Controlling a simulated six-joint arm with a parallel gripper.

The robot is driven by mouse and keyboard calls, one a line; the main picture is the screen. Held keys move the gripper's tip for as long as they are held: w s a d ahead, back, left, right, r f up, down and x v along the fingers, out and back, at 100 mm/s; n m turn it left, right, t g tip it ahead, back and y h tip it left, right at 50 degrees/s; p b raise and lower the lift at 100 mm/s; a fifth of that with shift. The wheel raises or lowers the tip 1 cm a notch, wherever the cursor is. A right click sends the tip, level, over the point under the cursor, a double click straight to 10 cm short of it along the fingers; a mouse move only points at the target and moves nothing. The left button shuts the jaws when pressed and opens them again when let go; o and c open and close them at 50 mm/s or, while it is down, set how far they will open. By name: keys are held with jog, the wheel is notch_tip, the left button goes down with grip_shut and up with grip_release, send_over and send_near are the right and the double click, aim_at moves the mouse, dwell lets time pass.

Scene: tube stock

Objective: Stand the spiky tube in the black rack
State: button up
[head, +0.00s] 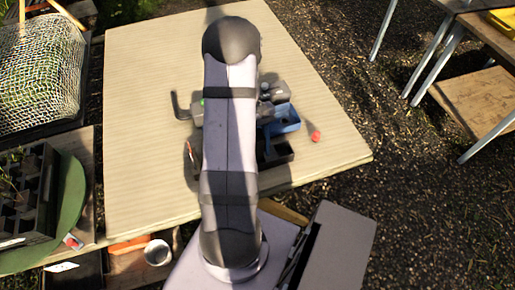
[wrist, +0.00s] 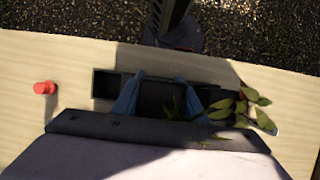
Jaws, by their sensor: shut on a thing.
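The black rack (wrist: 104,86) lies across the middle of the wrist view. Part of it shows in the head view (head: 281,153), right of my arm; the rest is behind the arm. My gripper (wrist: 160,80) shows as two blue fingers over the middle of the rack. It is shut on a dark tube between them. Thin spiky green leaves (wrist: 176,108) show at this spot, so this appears to be the spiky tube. Its lower end is hidden, and I cannot tell whether it is in a slot or above the rack. In the head view my arm covers it.
A broad-leaved plant (wrist: 258,97) is at the rack's right end in the wrist view. A small red object (head: 315,136) stands on the table (head: 150,70), apart from the rack; it also shows in the wrist view (wrist: 43,88). The table's far part is clear.

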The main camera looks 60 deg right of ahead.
jog(key=shift+f+b, duration=0.95)
jog(key=shift+f, duration=0.95)
jog(key=shift+s+a+f, duration=0.1)
jog(key=shift+a+f, duration=0.2)
jog(key=shift+f, duration=0.25)
jog(key=shift+b, duration=0.35)
jog(key=o, duration=1.2)
jog(key=shift+s+f, duration=0.1)
jog(key=shift+s, duration=0.05)
jog(key=shift+o, duration=0.2)
jog(key=shift+w+d+r, duration=0.2)
jog(key=shift+w+r, duration=0.1)
jog(key=shift+r, duration=0.05)
jog(key=v, duration=0.5)
jog(key=b+v, duration=0.1)
jog(key=v, duration=0.2)
jog(key=shift+s+d+r, duration=0.1)
jog(key=shift+s+r, duration=0.05)
jog(key=shift+s, duration=0.2)
